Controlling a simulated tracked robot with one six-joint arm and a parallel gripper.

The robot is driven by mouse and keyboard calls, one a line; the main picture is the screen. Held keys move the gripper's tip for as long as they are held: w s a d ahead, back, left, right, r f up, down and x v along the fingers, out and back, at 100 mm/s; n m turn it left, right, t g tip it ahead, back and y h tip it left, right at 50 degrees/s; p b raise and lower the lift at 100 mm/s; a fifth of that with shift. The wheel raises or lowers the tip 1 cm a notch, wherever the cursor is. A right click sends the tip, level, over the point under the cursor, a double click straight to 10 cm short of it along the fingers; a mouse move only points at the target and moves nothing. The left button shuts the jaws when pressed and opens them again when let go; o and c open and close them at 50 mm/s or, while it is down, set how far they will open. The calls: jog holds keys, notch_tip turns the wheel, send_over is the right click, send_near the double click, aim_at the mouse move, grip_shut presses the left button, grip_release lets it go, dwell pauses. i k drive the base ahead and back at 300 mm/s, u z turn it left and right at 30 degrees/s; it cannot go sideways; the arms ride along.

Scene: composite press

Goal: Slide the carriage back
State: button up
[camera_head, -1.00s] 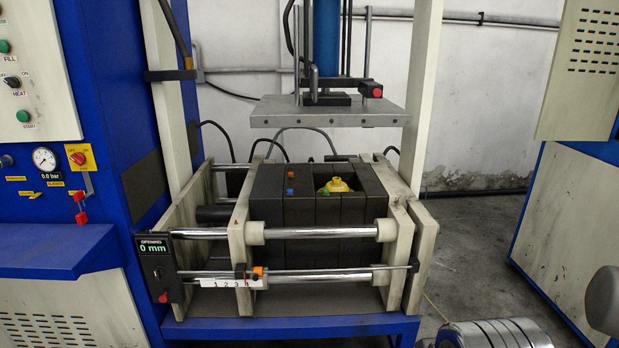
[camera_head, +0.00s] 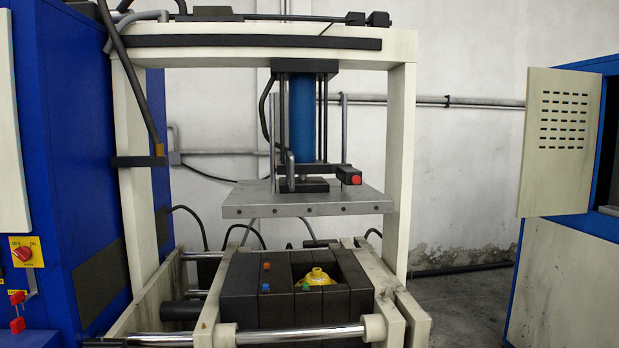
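The carriage appears to be the cream moving plate (camera_head: 207,318) on the chrome guide rods (camera_head: 290,334), left of the dark mould blocks (camera_head: 238,288). The blocks stand side by side against one another between this plate and the cream end plate (camera_head: 378,278) at the right. A yellow part (camera_head: 316,277) sits in a recess at the top right of the blocks. A grey platen (camera_head: 305,203) hangs above them under a blue cylinder (camera_head: 302,118), with a clear gap below it. The opening display and lower scale are out of view. My gripper is not in view.
A cream press frame (camera_head: 398,165) surrounds the platen. A blue cabinet (camera_head: 62,150) with a red knob (camera_head: 23,253) stands at the left. A machine with an open vented door (camera_head: 568,140) stands at the right. Bare floor (camera_head: 465,300) shows between.

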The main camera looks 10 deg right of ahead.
aim_at(302, 75)
jog(key=k, duration=0.65)
jog(key=u, duration=0.35)
jog(key=i, duration=1.8)
jog(key=z, duration=0.35)
